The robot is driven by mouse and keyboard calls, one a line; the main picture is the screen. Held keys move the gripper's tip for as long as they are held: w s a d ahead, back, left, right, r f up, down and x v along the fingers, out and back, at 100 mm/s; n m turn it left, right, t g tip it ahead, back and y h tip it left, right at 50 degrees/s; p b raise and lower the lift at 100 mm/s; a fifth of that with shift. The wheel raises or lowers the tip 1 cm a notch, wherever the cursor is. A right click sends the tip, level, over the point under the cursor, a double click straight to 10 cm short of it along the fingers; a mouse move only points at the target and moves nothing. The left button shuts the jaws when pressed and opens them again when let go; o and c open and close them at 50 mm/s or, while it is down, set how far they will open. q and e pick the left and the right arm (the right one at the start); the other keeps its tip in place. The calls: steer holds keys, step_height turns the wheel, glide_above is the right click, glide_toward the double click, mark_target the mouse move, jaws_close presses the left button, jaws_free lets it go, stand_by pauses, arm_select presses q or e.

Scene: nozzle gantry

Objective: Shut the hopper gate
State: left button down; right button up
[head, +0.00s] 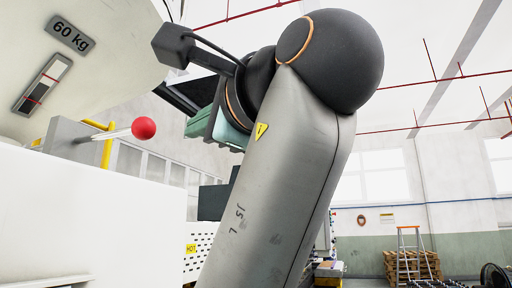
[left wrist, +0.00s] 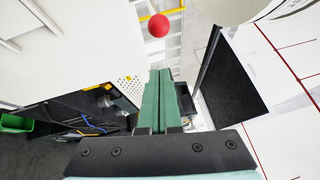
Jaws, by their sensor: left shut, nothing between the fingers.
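A lever (head: 105,134) with a red ball knob (head: 143,128) sticks out to the right from a grey block (head: 68,136) under the pale hopper (head: 90,75). The gate plate itself cannot be made out. In the left wrist view the red knob (left wrist: 158,26) stands beyond my fingertips, with a visible gap. My left gripper (left wrist: 160,72) is shut with its green fingers together and nothing between them. In the head view my left gripper's green part (head: 205,127) is to the right of the knob, partly hidden behind my arm. My right gripper is not in view.
A white housing (head: 90,215) fills the lower left below the lever. A yellow bar (head: 105,150) stands beside the lever. Pallets (head: 410,265) and a stepladder (head: 402,240) are far back on the right. In the left wrist view a green bin (left wrist: 14,123) is at the left.

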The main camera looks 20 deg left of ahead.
arm_select(q)
steer(key=w+a+r+p, duration=0.1)
steer(key=w+a, duration=0.1)
steer(key=a, duration=0.5)
steer(key=shift+w+a+r+p, duration=0.2)
steer(key=shift+w+p, duration=0.05)
steer(key=shift+p, duration=0.1)
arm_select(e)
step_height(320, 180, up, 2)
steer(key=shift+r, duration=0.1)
